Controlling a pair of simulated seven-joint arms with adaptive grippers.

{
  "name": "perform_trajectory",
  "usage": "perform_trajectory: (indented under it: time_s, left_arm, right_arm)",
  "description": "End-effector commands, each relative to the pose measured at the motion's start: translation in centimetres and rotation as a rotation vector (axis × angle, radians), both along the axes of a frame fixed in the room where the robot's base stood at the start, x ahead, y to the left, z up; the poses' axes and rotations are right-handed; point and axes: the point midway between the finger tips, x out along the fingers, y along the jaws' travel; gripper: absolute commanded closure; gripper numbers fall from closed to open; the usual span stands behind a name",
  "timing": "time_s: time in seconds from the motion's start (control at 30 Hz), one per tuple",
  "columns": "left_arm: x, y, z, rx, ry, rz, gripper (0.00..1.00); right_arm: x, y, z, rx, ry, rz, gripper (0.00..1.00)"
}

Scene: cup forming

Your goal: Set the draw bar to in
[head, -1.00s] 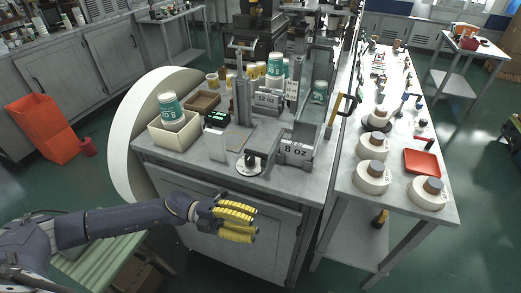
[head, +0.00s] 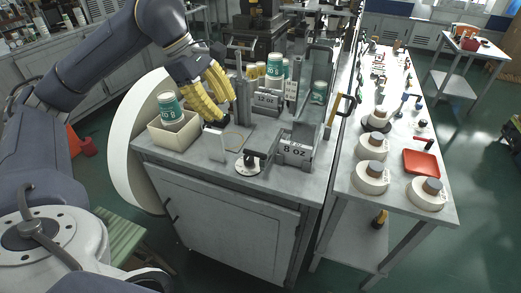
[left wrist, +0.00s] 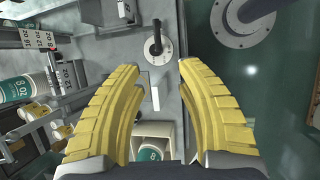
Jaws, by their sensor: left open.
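I cannot tell for sure which part is the draw bar. One candidate is a dark lever on a round pale plate (head: 249,165) near the machine top's front edge; in the left wrist view the lever (left wrist: 157,40) shows beyond the fingertips. Another is a black and yellow handle (head: 343,110) at the machine's right side. My left gripper (head: 226,108) is open and empty, over the left part of the machine top. In the left wrist view its yellow fingers (left wrist: 160,68) are spread apart, with a white upright plate (left wrist: 154,97) below between them. My right gripper is not in view.
A cream bin (head: 173,139) with a green cup (head: 170,107) stands close to the left gripper. A block marked 8 OZ (head: 296,149) is at the front right. Right of the machine is a bench with round pale parts (head: 371,178) and a red tray (head: 421,163).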

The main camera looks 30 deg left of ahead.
Motion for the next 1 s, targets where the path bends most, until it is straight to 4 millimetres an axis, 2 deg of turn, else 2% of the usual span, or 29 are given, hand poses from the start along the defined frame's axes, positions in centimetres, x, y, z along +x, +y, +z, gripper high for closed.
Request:
perform_trajectory:
  time_s: [0.17,0.8,1.0]
  left_arm:
    - [0.3,0.0,-0.7,0.017,-0.017,0.003,0.64]
    - [2.9,-4.0,-10.8,0.013,-0.014,0.003,0.64]
    - [3.6,-4.9,-13.2,0.013,-0.016,0.004,0.64]
  right_arm:
    - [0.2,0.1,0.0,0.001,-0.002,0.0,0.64]
    - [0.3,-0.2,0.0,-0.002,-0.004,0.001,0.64]
    - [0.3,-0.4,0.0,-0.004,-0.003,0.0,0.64]
